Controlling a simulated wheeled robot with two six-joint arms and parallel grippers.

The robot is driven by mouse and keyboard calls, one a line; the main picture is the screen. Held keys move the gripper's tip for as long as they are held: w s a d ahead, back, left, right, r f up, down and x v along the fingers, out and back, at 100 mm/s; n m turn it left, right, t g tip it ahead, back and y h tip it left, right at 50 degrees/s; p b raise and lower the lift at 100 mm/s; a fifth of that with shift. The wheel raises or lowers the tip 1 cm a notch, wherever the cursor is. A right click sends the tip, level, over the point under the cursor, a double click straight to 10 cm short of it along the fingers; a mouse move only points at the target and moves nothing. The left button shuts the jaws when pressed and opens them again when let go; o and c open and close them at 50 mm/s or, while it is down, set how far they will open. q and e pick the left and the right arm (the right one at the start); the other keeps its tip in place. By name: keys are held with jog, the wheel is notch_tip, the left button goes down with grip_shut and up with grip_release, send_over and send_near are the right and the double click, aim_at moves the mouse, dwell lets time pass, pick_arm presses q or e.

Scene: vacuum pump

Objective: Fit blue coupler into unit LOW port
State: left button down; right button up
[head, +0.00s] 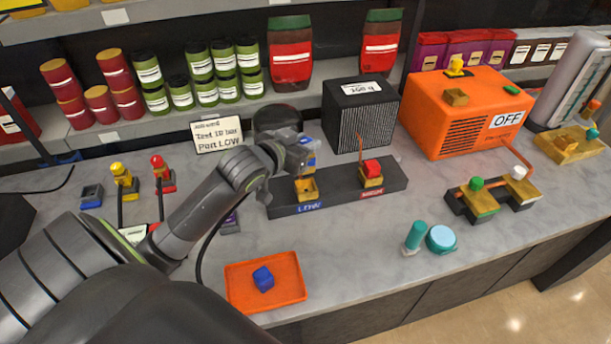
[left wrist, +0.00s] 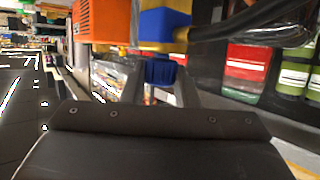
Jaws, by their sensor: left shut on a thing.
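My left gripper (head: 301,152) is over the LOW side of the dark port unit (head: 337,190). It is shut on the blue coupler (head: 308,142), a blue piece with some yellow. In the left wrist view the coupler's blue grip (left wrist: 160,72) sits between the two fingers, with a larger blue block (left wrist: 163,25) beyond. The LOW port (head: 307,189), a yellow socket behind the blue LOW label, is just below the coupler. The gripper partly hides the coupler, and I cannot tell whether it touches the port. My right gripper is not in view.
A red-capped port (head: 371,173) is beside LOW. An orange tray (head: 239,293) with a blue cube (head: 263,279) is in front. A black box (head: 362,112) and an orange machine (head: 465,110) marked OFF stand behind. A dark hose (left wrist: 255,22) passes near the gripper.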

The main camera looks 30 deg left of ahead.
pick_arm(q)
notch_tip(320, 180, down, 3)
jog(key=shift+s+r, duration=0.1)
jog(key=shift+f, duration=2.15)
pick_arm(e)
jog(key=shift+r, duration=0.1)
pick_arm(q)
jog(key=shift+f, duration=0.15)
jog(key=c, duration=1.1)
grip_release()
jog(key=shift+c, duration=0.2)
jog(key=v, duration=1.2)
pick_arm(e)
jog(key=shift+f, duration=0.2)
